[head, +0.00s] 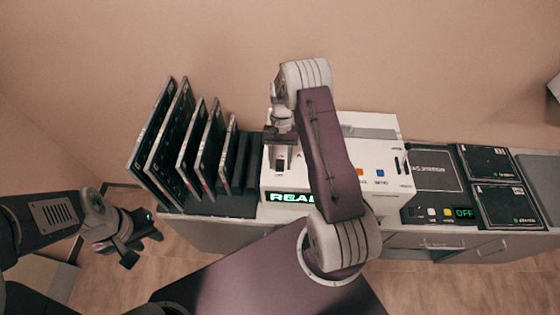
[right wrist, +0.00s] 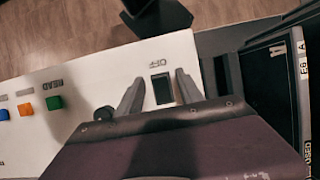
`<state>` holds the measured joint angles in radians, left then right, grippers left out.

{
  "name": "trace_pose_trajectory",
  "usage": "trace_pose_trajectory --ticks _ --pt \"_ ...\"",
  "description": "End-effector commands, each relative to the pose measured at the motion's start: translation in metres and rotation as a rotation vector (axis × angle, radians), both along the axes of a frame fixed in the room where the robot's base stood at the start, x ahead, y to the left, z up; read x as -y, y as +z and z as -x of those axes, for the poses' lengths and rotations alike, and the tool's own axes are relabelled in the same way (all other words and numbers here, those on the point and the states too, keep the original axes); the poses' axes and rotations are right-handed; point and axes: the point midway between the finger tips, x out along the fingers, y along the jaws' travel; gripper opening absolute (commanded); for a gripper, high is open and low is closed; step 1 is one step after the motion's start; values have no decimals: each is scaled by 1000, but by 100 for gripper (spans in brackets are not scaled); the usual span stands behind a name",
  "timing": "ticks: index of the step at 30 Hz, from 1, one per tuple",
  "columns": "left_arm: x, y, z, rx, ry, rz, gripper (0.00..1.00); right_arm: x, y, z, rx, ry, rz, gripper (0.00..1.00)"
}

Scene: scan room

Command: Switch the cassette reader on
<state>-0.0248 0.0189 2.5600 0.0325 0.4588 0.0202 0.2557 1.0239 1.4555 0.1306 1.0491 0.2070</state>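The cassette reader (head: 390,155) is a white box on the counter, partly covered by my right arm. Its green display (head: 290,197) is lit; only the start of its text, "REA", shows. In the right wrist view a dark rocker switch (right wrist: 161,88) with an "OFF" label sits on the reader's white top (right wrist: 95,75). My right gripper (right wrist: 158,92) is open, its fingers on either side of the switch; whether it touches is not clear. It is over the reader's left end in the head view (head: 281,158). My left gripper (head: 143,243) looks open and empty, left of the counter.
Several dark cassettes (head: 168,140) stand in a rack left of the reader. A dark console (head: 435,170) with an "OFF" display and more cassettes (head: 507,205) lie to the right. Green (right wrist: 54,103), orange (right wrist: 25,109) and blue buttons are on the reader.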

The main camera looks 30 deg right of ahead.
Motion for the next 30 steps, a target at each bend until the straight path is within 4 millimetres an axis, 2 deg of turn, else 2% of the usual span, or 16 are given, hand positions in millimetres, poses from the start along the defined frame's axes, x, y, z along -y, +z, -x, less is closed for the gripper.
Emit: trace_pose_trajectory --ticks 6,15,18,22,30 --pt "0 -6 0 0 0 0 36 2 7 -5 3 0 1 44" --pt "0 -24 0 0 0 0 36 15 65 -26 4 -1 1 44" --pt "0 -25 0 0 0 0 36 18 77 -29 2 0 0 44" --pt "0 -25 0 0 0 0 36 19 83 -30 0 0 0 44" --pt "0 -25 0 0 0 0 36 19 83 -30 -1 0 -1 44"
